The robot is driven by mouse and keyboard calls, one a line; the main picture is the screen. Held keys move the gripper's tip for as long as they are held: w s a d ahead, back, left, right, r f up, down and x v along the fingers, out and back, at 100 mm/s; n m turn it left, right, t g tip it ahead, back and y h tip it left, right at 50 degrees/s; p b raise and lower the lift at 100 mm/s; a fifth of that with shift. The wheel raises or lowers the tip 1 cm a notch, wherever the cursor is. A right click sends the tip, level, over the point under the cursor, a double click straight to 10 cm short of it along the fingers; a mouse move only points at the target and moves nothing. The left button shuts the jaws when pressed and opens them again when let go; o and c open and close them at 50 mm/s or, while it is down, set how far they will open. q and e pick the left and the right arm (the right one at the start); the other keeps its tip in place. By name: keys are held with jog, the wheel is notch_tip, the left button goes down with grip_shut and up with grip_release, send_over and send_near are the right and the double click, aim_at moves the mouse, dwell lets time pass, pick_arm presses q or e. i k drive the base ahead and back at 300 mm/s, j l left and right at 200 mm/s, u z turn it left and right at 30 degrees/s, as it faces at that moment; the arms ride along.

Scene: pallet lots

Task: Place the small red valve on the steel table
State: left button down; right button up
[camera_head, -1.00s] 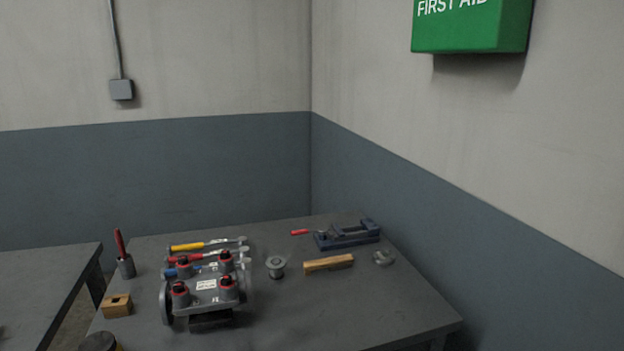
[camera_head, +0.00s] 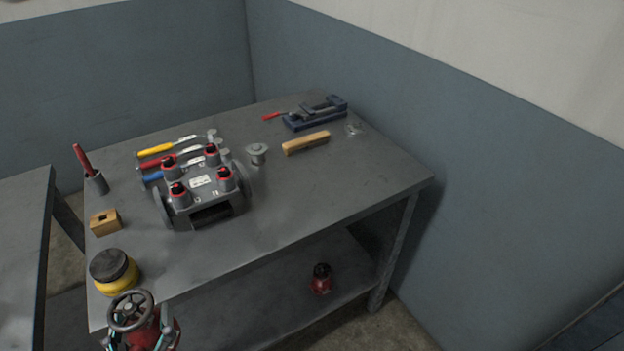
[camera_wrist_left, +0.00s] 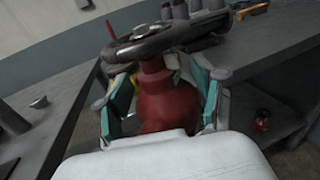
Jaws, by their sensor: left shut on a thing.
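A red valve (camera_head: 144,330) with a dark round handwheel is held by my left gripper (camera_head: 140,343) at the lower left of the head view, in front of the table's near edge. In the left wrist view the red valve body (camera_wrist_left: 166,100) sits between the two teal-padded fingers of my left gripper (camera_wrist_left: 165,105). The steel table (camera_head: 310,205) has a grey top and a lower shelf. A second, small red object with a dark top (camera_head: 320,279) stands on the lower shelf; it also shows in the left wrist view (camera_wrist_left: 262,119). My right gripper is not in view.
On the tabletop are a grey wheeled fixture (camera_head: 205,195), a yellow jar with a black lid (camera_head: 114,272), a wooden block (camera_head: 106,222), a blue vise (camera_head: 315,112), a brush (camera_head: 306,143) and several hand tools. The tabletop's right front is clear. Another table (camera_head: 20,240) stands at left.

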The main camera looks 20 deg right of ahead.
aim_at(326, 186)
jog(key=j+z, duration=0.4)
jog(key=z, duration=0.2)
jog(key=i+l+z, duration=0.1)
jog(key=i+z, duration=0.5)
jog(key=i, duration=0.4)
